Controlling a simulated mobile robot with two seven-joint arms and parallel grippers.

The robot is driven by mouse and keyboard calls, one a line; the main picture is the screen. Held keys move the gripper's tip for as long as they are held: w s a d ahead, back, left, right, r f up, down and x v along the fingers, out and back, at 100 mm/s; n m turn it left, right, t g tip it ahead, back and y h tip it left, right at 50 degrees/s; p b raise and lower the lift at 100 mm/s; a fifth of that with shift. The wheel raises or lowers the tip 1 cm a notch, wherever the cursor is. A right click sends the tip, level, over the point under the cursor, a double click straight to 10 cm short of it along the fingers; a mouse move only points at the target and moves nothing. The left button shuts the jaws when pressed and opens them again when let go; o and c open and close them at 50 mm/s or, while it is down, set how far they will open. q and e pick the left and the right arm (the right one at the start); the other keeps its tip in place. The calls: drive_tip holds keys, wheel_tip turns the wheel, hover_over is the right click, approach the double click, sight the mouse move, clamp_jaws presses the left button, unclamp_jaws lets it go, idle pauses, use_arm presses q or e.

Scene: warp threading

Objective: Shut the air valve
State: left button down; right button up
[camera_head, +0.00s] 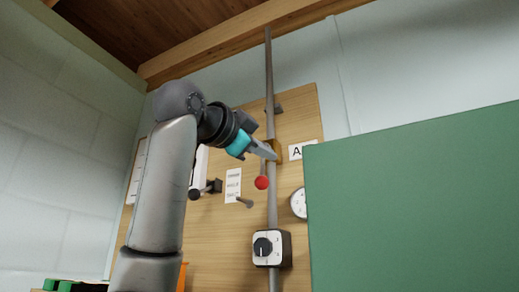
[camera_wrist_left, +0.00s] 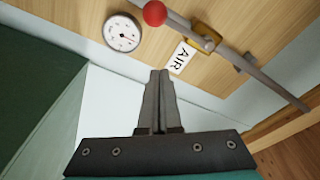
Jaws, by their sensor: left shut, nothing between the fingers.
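The air valve is a brass body (camera_head: 276,147) on a vertical grey pipe, with its lever hanging down roughly in line with the pipe and ending in a red ball (camera_head: 262,183). My left gripper (camera_head: 274,156) is shut and empty, and in the head view its fingertips overlap the valve body. In the left wrist view the shut fingertips (camera_wrist_left: 160,73) lie apart from the brass body (camera_wrist_left: 204,38) and the red ball (camera_wrist_left: 155,13). The white AIR label (camera_wrist_left: 182,57) is beside the valve. My right gripper is not in view.
A round white gauge (camera_head: 299,203) is right of the pipe. A box with a black knob (camera_head: 271,248) sits lower on it. A large green panel (camera_head: 415,210) blocks the lower right.

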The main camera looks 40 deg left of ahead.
sight(263, 165)
use_arm(q)
drive_tip(key=w+a+f+p, duration=0.1)
drive_tip(key=w+a, duration=0.3)
drive_tip(key=w, duration=0.1)
drive_tip(key=shift+f, duration=0.35)
idle(0.3)
